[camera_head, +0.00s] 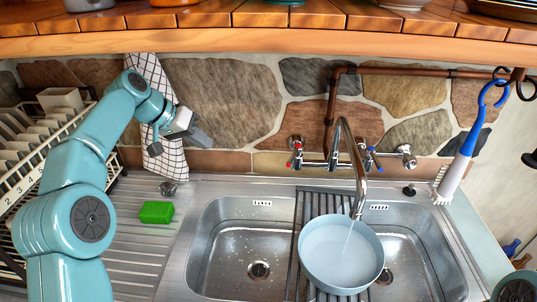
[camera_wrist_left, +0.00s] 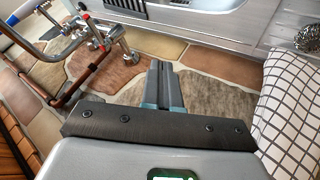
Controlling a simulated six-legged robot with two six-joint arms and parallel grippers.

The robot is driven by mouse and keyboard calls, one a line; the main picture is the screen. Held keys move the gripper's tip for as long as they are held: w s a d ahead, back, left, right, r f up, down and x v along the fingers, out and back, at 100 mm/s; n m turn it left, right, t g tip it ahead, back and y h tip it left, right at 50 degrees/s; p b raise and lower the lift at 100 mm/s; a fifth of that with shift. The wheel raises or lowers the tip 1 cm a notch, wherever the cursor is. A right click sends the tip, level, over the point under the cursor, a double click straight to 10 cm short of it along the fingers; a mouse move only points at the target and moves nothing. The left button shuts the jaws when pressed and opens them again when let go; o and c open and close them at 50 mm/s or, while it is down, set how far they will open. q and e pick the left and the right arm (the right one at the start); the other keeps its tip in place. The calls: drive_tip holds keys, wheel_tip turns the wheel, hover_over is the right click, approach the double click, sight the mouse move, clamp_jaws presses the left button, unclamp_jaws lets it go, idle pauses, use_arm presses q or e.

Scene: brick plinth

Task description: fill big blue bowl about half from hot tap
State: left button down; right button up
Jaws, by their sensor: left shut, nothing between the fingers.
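The light blue bowl (camera_head: 312,270) sits under the spout (camera_head: 360,200), over the dark rack (camera_head: 312,205) between the two sink basins. A thin stream of water (camera_head: 347,240) falls into it; how full it is I cannot tell. The tap with the red mark (camera_head: 295,155) is left of the spout, the blue-marked one (camera_head: 373,157) right of it. My left gripper (camera_head: 203,140) is shut and empty in front of the stone wall, left of the taps and apart from them. Its closed fingers show in the left wrist view (camera_wrist_left: 164,88). My right gripper is not in view.
A green sponge (camera_head: 157,212) lies on the drainboard beside the left basin. A checked towel (camera_head: 165,150) hangs behind my left gripper. A dish rack (camera_head: 30,150) stands at the left. A wooden shelf (camera_head: 250,42) runs overhead. A blue-and-white brush (camera_head: 463,160) hangs at the right.

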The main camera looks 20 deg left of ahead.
sight(289, 164)
use_arm(q)
drive_tip(key=shift+m, duration=0.3)
drive_tip(key=w+d+f, duration=0.1)
drive_tip(key=d+f, duration=0.1)
drive_tip(key=d, duration=0.4)
drive_tip(key=w+d+f, duration=0.1)
drive_tip(key=d, duration=0.6)
drive_tip(key=w+d+f, duration=0.2)
drive_tip(key=d, duration=0.5)
drive_tip(key=shift+w+d+f+p, duration=0.1)
drive_tip(key=shift+d+f+p, duration=0.1)
drive_tip(key=shift+f+p, duration=0.2)
drive_tip(key=shift+d, duration=0.25)
drive_tip(key=shift+r, duration=0.1)
